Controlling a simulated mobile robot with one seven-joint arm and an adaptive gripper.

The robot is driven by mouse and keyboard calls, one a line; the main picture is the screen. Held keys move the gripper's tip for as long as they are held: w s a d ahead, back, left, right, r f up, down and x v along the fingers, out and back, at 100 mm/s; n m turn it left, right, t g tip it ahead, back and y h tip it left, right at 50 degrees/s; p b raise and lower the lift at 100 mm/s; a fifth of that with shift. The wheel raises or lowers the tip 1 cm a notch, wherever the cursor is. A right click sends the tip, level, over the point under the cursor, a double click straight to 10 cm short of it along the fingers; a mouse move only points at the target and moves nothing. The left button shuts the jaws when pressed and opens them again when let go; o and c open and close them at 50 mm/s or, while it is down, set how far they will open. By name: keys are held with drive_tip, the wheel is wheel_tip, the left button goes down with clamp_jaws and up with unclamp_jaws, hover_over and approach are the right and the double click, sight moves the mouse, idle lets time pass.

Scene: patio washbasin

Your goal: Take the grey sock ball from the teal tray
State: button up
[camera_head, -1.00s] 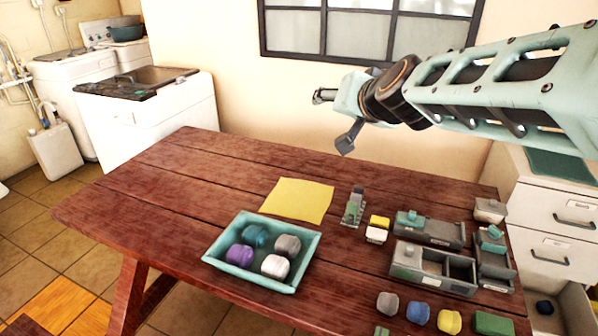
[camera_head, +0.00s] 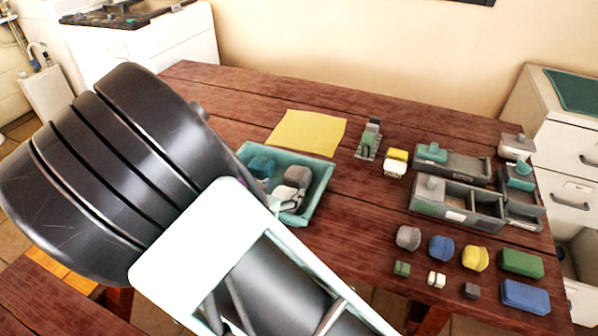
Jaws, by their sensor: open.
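The teal tray (camera_head: 322,187) lies on the wooden table, its left and near parts hidden behind my arm. The grey sock ball (camera_head: 298,176) sits in the tray's right half. A blue-teal ball (camera_head: 262,167) is to its left. A white ball (camera_head: 286,196) is just in front of it, partly covered. The purple ball is mostly or wholly hidden. My arm's large dark joint and pale link fill the left and lower middle. I cannot make out my gripper; it is hidden behind my arm or blends in near the tray.
A yellow cloth (camera_head: 306,131) lies behind the tray. To the right are a grey-green stapler-like item (camera_head: 369,139), grey divided boxes (camera_head: 456,203) and several small coloured blocks and balls. A white drawer cabinet (camera_head: 570,170) stands at the right. Bare table lies right of the tray.

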sight(294, 181)
drive_tip(key=b+x, duration=0.1)
drive_tip(key=x, duration=0.3)
drive_tip(key=shift+f, duration=0.1)
drive_tip(key=x, duration=0.2)
drive_tip(key=b+x, duration=0.1)
drive_tip(key=x, duration=0.1)
drive_tip(key=b+x, duration=0.1)
drive_tip(key=x, duration=0.1)
drive_tip(key=shift+w+d+r, duration=0.15)
drive_tip(key=shift+r, duration=0.1)
drive_tip(key=shift+c, duration=0.6)
drive_tip(key=c, duration=0.8)
drive_tip(key=shift+r, duration=0.2)
